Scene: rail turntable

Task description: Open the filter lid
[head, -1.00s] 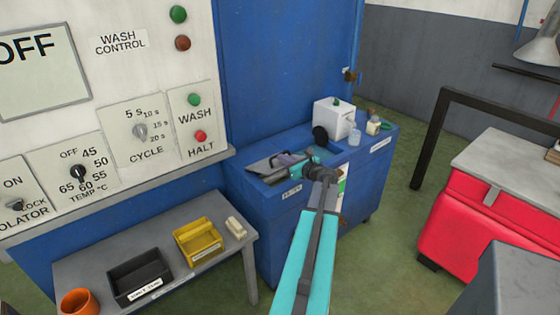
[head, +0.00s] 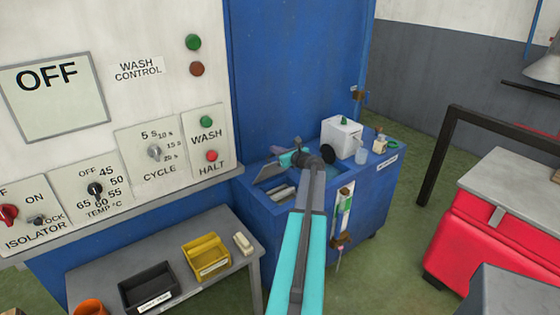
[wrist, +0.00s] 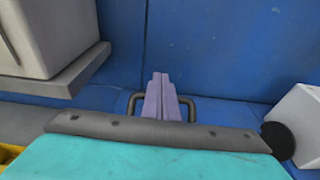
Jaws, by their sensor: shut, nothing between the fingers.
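The filter lid (head: 268,172) is a dark grey plate on top of the blue cabinet in the head view. It stands tilted up, and the opening in front of it shows light grey cylinders (head: 282,192). My gripper (head: 278,152) is above and behind the lid, partly hidden by my own arm. In the wrist view my purple fingers (wrist: 160,80) are shut together with nothing between them. A dark bar handle (wrist: 191,102) shows around the fingers there; I cannot tell whether they touch it.
The wash control panel (head: 137,70) rises at the left. A white box (head: 340,134), a small cup (head: 361,156) and bottles stand on the cabinet's right. A grey bench (head: 225,277) with a yellow bin (head: 205,258) is in front. A red cabinet (head: 480,245) is at the right.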

